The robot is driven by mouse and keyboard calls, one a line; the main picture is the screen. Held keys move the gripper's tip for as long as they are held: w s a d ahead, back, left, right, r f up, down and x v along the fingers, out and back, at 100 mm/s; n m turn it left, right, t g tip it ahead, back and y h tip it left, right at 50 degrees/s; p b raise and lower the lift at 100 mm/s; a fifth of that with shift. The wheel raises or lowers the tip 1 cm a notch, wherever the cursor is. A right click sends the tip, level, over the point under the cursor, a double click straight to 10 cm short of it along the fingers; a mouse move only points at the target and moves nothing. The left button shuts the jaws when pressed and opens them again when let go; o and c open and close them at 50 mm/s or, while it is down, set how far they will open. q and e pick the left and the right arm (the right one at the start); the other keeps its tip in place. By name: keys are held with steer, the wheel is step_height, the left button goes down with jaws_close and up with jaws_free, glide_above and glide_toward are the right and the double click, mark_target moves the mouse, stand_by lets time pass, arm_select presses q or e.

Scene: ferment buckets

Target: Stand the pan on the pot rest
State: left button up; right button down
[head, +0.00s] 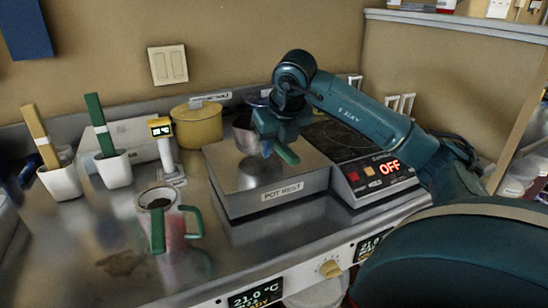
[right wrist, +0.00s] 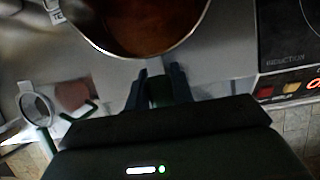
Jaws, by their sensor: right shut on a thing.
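The pan (right wrist: 140,22) holds something brown. Its steel body (head: 243,138) is partly hidden behind my right gripper in the head view. My right gripper (head: 277,146) is shut on the pan's green handle (head: 287,154); the fingers (right wrist: 159,88) close around it in the right wrist view. The pot rest (head: 280,193) is a low steel box with a "POT REST" label on its front. The pan is over the back part of its top. I cannot tell whether the pan's base touches it. My left gripper is not in view.
An induction hob (head: 380,177) showing "OFF" stands right of the pot rest. A yellow pot (head: 197,127) stands behind left. A jug with green handles (head: 165,225), a white stand device (head: 166,155) and white holders (head: 114,170) stand left. The counter front is mostly clear.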

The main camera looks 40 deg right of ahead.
steer(key=shift+f, duration=1.3)
steer(key=c, duration=1.2)
jaws_free()
steer(key=shift+f, duration=0.1)
steer(key=p+v, duration=0.1)
steer(key=v, duration=1.1)
